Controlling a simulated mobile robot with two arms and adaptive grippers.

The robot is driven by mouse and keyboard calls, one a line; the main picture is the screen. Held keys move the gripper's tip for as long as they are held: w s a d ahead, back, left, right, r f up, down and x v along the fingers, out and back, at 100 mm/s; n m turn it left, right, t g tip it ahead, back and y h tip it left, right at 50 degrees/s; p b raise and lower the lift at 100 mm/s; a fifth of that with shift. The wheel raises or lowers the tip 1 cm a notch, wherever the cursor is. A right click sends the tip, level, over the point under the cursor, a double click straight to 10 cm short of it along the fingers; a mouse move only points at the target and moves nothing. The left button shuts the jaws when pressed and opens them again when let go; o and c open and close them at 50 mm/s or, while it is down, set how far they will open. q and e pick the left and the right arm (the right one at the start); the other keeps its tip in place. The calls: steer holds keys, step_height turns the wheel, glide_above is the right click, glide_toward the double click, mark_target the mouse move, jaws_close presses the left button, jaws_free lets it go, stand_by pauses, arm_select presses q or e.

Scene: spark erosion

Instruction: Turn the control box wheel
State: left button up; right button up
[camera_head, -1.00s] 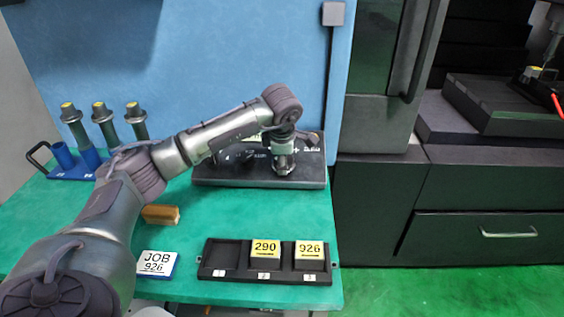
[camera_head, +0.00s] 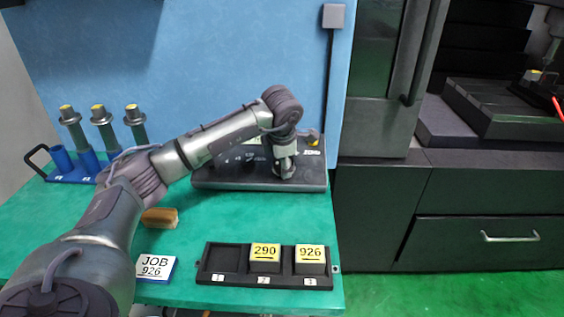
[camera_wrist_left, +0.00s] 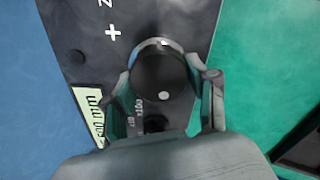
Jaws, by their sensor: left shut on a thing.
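The dark control box (camera_head: 225,178) lies on the green table against the blue panel. In the left wrist view its black face (camera_wrist_left: 85,40) shows a plus mark and a pale display. A round dark wheel (camera_wrist_left: 160,78) with a light dot near its lower edge sits between the two fingers of my left gripper (camera_wrist_left: 165,95). The left gripper is shut on the wheel, one finger on each side. In the head view the left gripper (camera_head: 285,170) reaches down onto the right part of the box and hides the wheel. My right gripper is not in view.
A black tray (camera_head: 232,280) holds yellow-labelled blocks 290 (camera_head: 265,252) and 926 (camera_head: 310,254). A JOB 926 card (camera_head: 155,266) and a brown block (camera_head: 160,217) lie left of it. A blue rack (camera_head: 65,168) with several cylinders stands at far left. A dark machine (camera_head: 470,190) stands right.

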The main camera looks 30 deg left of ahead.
arm_select(q)
steer(key=o, duration=1)
steer(key=shift+s+d+f, duration=0.1)
steer(key=shift+f, duration=0.15)
steer(key=shift+o, duration=0.7)
steer(key=shift+r, duration=0.1)
steer(key=v, duration=1.2)
